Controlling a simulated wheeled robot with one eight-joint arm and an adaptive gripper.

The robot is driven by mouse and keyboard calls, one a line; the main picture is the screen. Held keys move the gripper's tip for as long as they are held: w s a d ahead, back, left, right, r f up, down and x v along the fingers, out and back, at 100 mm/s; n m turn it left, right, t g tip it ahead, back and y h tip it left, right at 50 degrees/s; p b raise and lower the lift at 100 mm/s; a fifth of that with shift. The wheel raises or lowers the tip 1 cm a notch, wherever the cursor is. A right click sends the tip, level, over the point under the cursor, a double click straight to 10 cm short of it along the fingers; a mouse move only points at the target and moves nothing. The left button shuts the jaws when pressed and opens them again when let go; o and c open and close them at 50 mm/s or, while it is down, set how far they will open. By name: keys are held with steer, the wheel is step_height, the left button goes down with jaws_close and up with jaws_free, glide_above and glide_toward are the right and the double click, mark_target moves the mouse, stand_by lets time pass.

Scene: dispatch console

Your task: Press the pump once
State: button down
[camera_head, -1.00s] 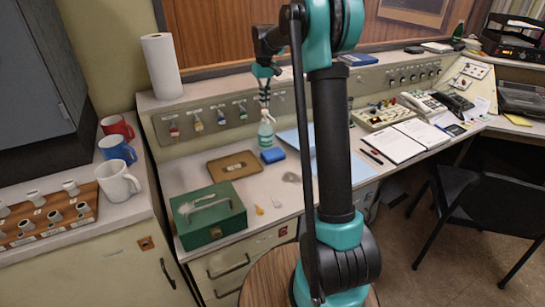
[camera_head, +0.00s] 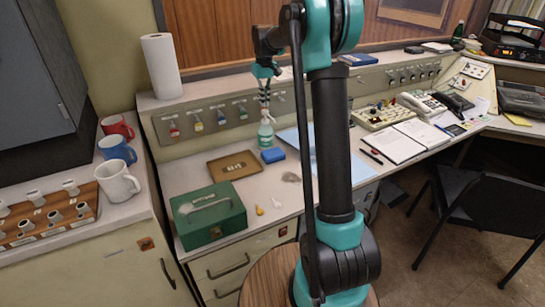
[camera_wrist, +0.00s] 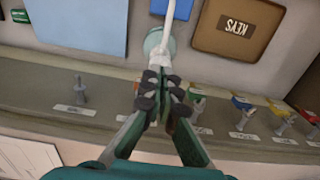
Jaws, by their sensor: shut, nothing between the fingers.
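The pump bottle (camera_head: 265,134) is translucent green and stands upright on the desk in front of the key panel. My gripper (camera_head: 264,97) is right above it, pointing down, with its fingers shut and empty. In the wrist view the shut fingertips (camera_wrist: 165,88) lie over the pump head, and the white nozzle (camera_wrist: 168,28) and part of the round bottle (camera_wrist: 152,42) show beyond them.
A blue sponge-like block (camera_head: 273,155) lies just in front of the bottle. A brown keys tray (camera_head: 233,166) and a green box (camera_head: 208,215) are to the left. Behind is a panel (camera_head: 208,122) with hanging keys. A pale blue sheet (camera_head: 290,138) lies to the right.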

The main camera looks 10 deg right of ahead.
mark_target(265, 110)
steer(key=shift+f, duration=0.1)
stand_by(0.3)
steer(key=shift+f, duration=1.5)
steer(key=shift+r, duration=1.6)
steer(key=shift+r, duration=3)
